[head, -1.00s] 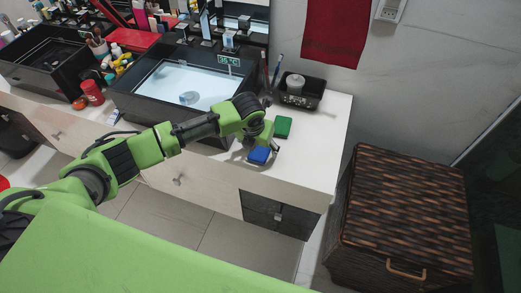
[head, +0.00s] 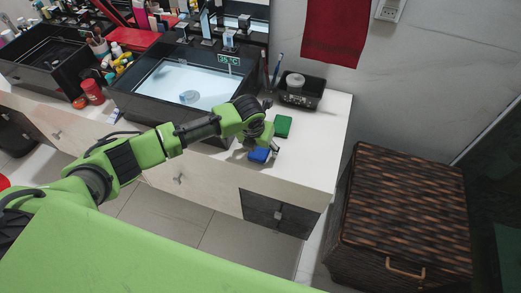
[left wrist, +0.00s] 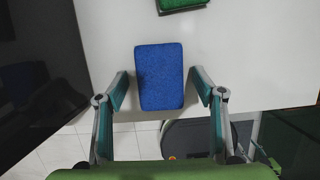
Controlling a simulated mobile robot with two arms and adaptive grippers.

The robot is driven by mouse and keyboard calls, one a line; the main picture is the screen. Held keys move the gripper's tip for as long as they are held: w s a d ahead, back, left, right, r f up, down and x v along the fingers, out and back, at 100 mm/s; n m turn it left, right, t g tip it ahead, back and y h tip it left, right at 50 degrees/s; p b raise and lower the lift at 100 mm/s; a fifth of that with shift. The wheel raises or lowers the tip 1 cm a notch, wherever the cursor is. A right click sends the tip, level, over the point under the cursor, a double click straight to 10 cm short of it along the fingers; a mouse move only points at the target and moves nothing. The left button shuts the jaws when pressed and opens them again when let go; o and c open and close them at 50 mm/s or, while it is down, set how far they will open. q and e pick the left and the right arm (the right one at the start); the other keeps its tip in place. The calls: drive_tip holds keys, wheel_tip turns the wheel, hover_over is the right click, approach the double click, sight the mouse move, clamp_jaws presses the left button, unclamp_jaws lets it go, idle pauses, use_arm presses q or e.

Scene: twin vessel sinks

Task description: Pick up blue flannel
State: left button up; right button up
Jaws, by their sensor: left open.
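The blue flannel (head: 259,155) is a small folded blue block lying flat on the white counter (head: 315,150), close to its front edge. In the left wrist view the blue flannel (left wrist: 160,77) lies between the two fingers of my left gripper (left wrist: 160,88). The fingers stand apart on either side of it, with small gaps showing. In the head view my left gripper (head: 262,152) is low over the flannel and partly covers it. My right gripper is not in view.
A green folded cloth (head: 282,126) lies just behind the flannel. A black tray (head: 300,93) with a round container stands at the back. A filled black sink (head: 185,85) is to the left. A woven hamper (head: 405,205) stands right of the counter.

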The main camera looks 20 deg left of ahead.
sight(260, 149)
use_arm(q)
drive_tip(key=c, duration=1)
drive_tip(key=shift+r, duration=0.1)
drive_tip(key=shift+r, duration=0.4)
wheel_tip(260, 149, up, 3)
drive_tip(key=shift+w+f, duration=0.1)
drive_tip(key=shift+f, duration=0.1)
drive_tip(key=s+r, duration=0.2)
drive_tip(key=s+a+r+b, duration=0.1)
drive_tip(key=r, duration=0.1)
drive_tip(key=shift+s+a+r, duration=0.15)
drive_tip(key=shift+s+r, duration=0.2)
drive_tip(key=shift+s, duration=0.05)
drive_tip(key=s+a+r, duration=0.1)
drive_tip(key=s, duration=0.2)
drive_tip(key=s+a+r+b, duration=0.1)
drive_tip(key=s+r, duration=0.1)
drive_tip(key=s, duration=0.1)
drive_tip(key=s+a+r, duration=0.1)
drive_tip(key=s+r, duration=0.1)
drive_tip(key=s, duration=0.1)
drive_tip(key=shift+s+r, duration=0.1)
drive_tip(key=shift+s, duration=0.25)
